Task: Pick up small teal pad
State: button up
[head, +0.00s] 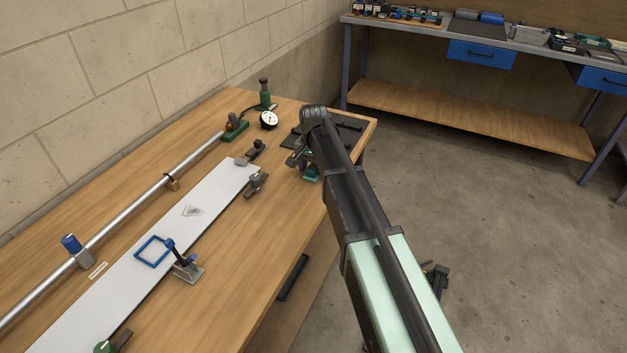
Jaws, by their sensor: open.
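My gripper (299,160) is at the end of my arm, above the right end of the wooden bench near its front edge. It is open, though its fingers are small and partly hidden by my arm. A small green-teal piece (312,173) shows just below and right of the gripper, close to the bench edge. I cannot tell for sure whether it is the teal pad, or whether the gripper touches it. I see no other clear teal pad.
A black tray (348,127) lies at the bench's right end, partly behind my arm. A white plate (130,275) with clamps and a blue frame (153,251) lies left. A metal tube (130,205) runs behind it. A dial gauge (268,119) stands near the back.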

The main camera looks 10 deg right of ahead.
aim_at(314, 166)
jog(key=shift+r, duration=0.15)
jog(key=c, duration=1.1)
jog(key=shift+r, duration=0.1)
notch_tip(314, 166, up, 20)
jog(key=p, duration=2)
